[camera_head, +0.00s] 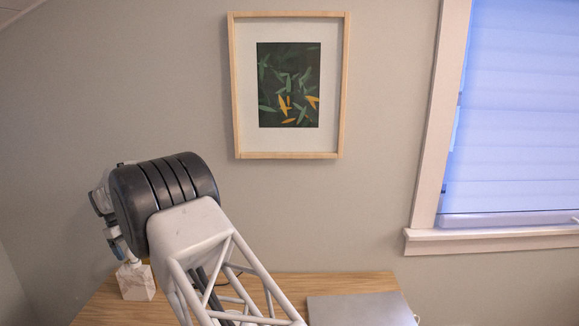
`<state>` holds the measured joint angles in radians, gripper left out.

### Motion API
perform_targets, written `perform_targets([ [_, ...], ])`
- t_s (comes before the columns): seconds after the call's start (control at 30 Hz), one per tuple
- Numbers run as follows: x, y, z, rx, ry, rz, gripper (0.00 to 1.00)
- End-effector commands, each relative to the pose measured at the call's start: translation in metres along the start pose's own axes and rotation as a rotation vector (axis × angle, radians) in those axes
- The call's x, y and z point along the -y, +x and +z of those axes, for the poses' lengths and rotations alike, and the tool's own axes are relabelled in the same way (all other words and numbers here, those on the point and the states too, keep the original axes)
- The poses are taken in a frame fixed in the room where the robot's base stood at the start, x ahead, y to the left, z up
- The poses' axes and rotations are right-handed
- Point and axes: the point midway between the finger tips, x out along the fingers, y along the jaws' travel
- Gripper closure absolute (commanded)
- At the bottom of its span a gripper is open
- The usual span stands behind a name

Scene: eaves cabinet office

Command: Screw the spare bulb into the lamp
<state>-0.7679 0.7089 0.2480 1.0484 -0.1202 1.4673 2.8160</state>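A small pale marble-patterned block (136,283) stands at the left end of the wooden desk and may be the lamp's base. A short pale piece rises from its top, and what is above that is mostly hidden behind my arm. My arm, with its dark ribbed joint and white lattice link, fills the lower left. Some grey and bluish parts show at the joint's left edge, just above the block; they may belong to my wrist or gripper, but the fingers cannot be made out. I cannot make out the spare bulb.
The wooden desk (278,288) runs along the bottom, against the wall. A flat grey closed laptop or panel (360,309) lies on its right part. A dark cord shows behind my arm. A framed leaf picture (289,154) hangs above, and a window with a blind (520,110) is at right.

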Motion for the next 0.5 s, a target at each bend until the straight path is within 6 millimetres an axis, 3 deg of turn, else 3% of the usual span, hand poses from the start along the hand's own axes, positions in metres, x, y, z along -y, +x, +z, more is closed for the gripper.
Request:
perform_targets([
  [0.27,-0.0005,-0.0001,-0.0004,0.0,-0.044,-0.016,0.25],
  [0.5,-0.0014,0.0002,-0.0014,-0.001,-0.228,-0.084,0.25],
])
